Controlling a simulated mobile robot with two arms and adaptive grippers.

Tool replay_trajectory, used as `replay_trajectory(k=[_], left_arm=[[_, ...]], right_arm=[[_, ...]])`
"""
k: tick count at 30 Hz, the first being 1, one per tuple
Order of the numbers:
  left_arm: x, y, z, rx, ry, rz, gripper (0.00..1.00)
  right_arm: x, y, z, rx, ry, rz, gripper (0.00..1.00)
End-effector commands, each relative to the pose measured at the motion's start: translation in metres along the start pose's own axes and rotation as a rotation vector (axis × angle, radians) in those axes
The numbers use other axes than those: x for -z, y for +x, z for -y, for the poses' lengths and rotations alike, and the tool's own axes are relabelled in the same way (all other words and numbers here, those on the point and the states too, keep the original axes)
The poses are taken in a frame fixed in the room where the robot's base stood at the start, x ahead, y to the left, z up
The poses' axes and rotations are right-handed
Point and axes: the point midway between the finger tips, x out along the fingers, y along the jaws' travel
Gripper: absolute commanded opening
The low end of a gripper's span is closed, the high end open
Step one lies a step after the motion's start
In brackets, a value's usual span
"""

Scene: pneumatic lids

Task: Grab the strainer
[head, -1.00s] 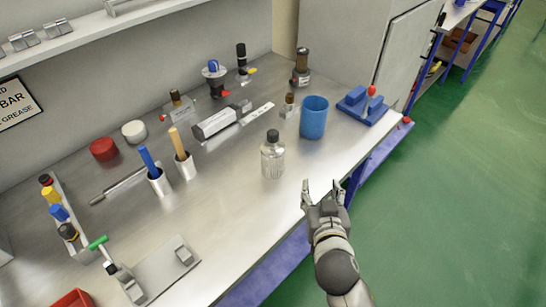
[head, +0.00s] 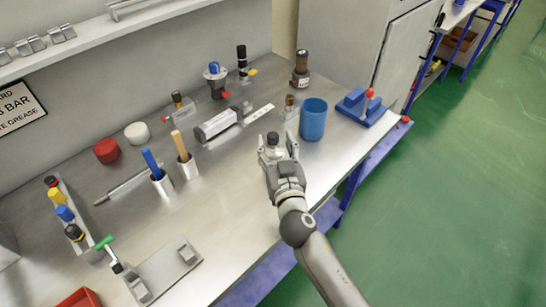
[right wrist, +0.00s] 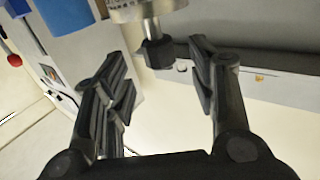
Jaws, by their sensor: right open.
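The strainer (head: 272,140) stands upright on the metal bench, a silvery mesh cylinder with a dark top. My right gripper (head: 277,142) is open, with its fingers at either side of the strainer in the head view; its lower body is mostly hidden. In the right wrist view the strainer (right wrist: 150,10) shows inverted at the top, with its metal neck and dark hex end between the open fingers of the right gripper (right wrist: 157,58). A gap shows on each side of the hex end. My left gripper is not in view.
A blue cup (head: 313,120) stands just right of the strainer, and a blue block with a red knob (head: 366,106) is farther right. Two white holders with blue and yellow handles (head: 174,170) stand to the left. The bench's front edge is near my arm.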

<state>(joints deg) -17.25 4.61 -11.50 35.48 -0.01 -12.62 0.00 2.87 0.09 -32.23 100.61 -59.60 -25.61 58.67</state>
Motion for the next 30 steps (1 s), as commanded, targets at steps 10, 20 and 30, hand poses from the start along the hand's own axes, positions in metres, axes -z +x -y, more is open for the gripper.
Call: replay_trajectory(k=[10,20,30], left_arm=[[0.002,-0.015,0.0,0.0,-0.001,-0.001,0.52],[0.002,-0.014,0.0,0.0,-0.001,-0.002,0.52],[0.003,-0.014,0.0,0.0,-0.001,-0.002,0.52]], right_arm=[[0.001,0.037,0.001,0.0,0.0,0.0,0.52],[0.001,0.039,0.001,0.0,0.001,0.0,0.46],[0.0,0.038,0.001,0.0,0.0,0.0,0.02]])
